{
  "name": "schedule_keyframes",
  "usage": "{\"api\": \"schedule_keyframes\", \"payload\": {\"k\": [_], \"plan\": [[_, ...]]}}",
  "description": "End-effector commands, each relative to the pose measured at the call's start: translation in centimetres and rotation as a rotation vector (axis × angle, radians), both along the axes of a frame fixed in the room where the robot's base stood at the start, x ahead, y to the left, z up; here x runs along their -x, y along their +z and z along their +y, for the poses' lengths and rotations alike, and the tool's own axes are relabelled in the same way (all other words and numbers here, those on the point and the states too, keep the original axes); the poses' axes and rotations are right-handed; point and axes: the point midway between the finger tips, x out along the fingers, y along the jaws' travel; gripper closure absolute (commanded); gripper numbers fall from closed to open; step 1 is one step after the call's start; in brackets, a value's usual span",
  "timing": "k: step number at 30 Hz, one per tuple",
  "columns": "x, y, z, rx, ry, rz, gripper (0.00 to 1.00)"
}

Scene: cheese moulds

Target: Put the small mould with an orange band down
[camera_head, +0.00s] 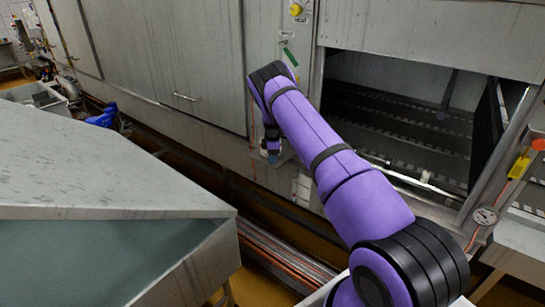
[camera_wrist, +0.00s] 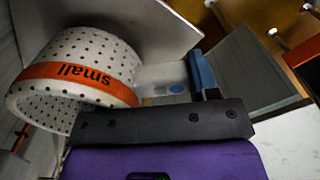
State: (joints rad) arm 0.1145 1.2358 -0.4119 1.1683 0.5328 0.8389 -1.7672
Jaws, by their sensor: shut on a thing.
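The small mould (camera_wrist: 78,68) is a white cup with rows of dark holes and an orange band reading "small". It shows in the wrist view at the upper left, tilted in that picture. My gripper (camera_wrist: 172,85) is shut on it; the grip point itself is partly hidden beside the mould's wall. In the head view my gripper (camera_head: 271,150) points down at the end of the purple arm, beside the grey machine front. The mould is too small and covered to make out clearly there.
A small grey ledge (camera_head: 284,157) juts from the machine front by my gripper. A grey plate (camera_wrist: 150,22) lies beyond the mould in the wrist view. The open chamber (camera_head: 400,115) is at the right, and a large steel table (camera_head: 90,165) at the left.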

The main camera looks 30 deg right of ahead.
Motion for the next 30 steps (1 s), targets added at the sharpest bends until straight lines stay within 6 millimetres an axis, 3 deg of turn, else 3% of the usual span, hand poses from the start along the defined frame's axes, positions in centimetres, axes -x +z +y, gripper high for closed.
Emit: {"api": "schedule_keyframes", "payload": {"k": [7, 8, 10, 11, 22, 30], "plan": [[0.0, -0.3, 0.0, 0.0, -0.002, 0.001, 0.75], [0.0, -0.2, 0.0, 0.0, -0.002, 0.001, 0.38], [0.0, -0.2, 0.0, 0.0, -0.001, 0.001, 0.22], [0.0, -0.2, 0.0, 0.0, -0.001, 0.001, 0.19], [0.0, 0.4, 0.0, -0.001, -0.001, 0.0, 0.19], [0.0, 5.1, 0.0, -0.001, -0.001, -0.003, 0.19]]}}
